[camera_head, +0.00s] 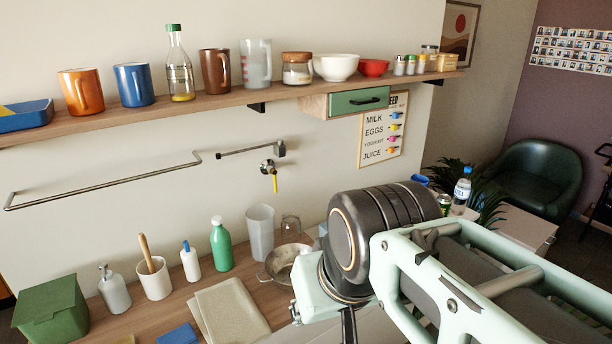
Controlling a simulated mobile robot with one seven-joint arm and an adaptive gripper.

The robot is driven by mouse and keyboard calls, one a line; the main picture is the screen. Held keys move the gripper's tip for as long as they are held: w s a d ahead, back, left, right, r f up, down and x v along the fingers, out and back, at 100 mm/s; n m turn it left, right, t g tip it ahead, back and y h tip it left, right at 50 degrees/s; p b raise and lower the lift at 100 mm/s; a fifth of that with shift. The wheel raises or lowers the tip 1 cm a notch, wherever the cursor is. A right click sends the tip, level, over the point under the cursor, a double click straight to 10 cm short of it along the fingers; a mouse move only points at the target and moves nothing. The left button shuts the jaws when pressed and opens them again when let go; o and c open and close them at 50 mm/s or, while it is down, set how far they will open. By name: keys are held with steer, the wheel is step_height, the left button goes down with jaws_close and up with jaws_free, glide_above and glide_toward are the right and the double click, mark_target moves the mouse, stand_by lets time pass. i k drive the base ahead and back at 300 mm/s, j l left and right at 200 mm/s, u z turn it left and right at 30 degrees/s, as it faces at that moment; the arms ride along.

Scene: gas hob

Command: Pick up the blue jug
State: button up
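A clear measuring jug (256,63) stands further right on the shelf. My arm fills the lower right of the view. My gripper is not visible.
The shelf (215,98) also holds a brown mug (215,71), a jar, bowls, spice jars and a blue tray (25,115). A rail (105,181) runs below. The counter holds bottles, a green box (50,310) and a pan (284,262).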

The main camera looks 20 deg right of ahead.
mark_target(425, 181)
steer(key=i+l, duration=0.2)
steer(key=l, duration=0.25)
steer(key=i+l, duration=0.15)
steer(key=l, duration=0.35)
steer(key=i+l, duration=0.2)
steer(key=l, duration=0.25)
steer(key=i+l, duration=0.15)
steer(key=l, duration=0.3)
steer(key=i+l, duration=0.2)
steer(key=l, duration=0.3)
steer(key=i+l, duration=0.15)
steer(key=l, duration=0.3)
steer(key=i+l, duration=0.2)
steer(key=l, duration=0.25)
steer(key=i+l, duration=0.15)
steer(key=l, duration=0.3)
steer(key=i+l+u, duration=0.1)
steer(key=l, duration=0.45)
steer(key=i+l+z, duration=0.1)
steer(key=i+l, duration=0.1)
steer(key=l, duration=0.05)
